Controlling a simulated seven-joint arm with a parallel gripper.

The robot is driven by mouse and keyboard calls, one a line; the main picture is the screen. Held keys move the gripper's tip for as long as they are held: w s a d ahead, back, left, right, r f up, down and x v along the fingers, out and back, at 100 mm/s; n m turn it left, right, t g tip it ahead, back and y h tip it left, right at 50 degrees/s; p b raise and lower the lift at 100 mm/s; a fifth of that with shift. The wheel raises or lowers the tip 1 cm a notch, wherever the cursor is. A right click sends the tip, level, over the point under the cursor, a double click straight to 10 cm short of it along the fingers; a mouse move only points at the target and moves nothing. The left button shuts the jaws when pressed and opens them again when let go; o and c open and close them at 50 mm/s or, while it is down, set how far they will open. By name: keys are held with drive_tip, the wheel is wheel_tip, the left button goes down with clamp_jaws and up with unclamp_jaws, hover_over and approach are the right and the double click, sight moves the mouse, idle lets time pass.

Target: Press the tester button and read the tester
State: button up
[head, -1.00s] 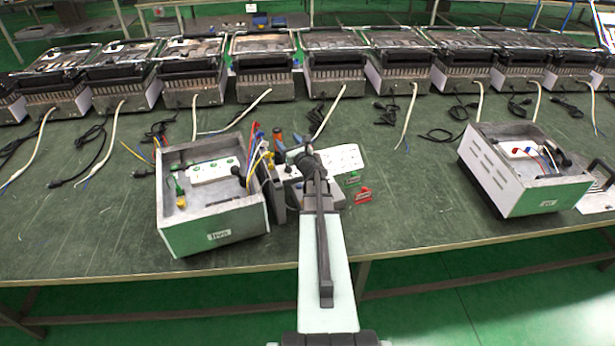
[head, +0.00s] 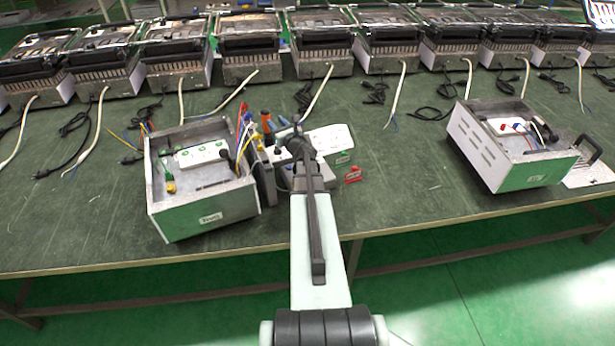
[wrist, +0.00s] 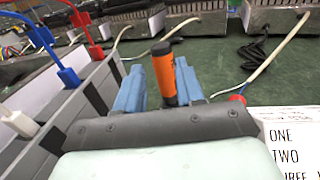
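A grey box with red, blue and white plugs (wrist: 62,125) stands at the left in the wrist view, close beside my gripper. It looks like the tester and shows as a dark upright side (head: 265,182) in the head view. I cannot make out its button or a reading; my arm hides part of this area. My gripper (wrist: 160,92) has blue fingers, with an orange handle with a black end (wrist: 163,72) between them. The fingers appear to touch it on both sides. In the head view, the orange handle (head: 267,121) shows left of my wrist.
An open metal housing (head: 205,212) with a white terminal strip stands left of my arm. Another open housing (head: 515,160) stands at the right. A white printed sheet (wrist: 290,140) and a red clip (head: 352,175) lie right of my gripper. Several heater units line the table's back.

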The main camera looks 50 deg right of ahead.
clamp_jaws()
idle(1.2)
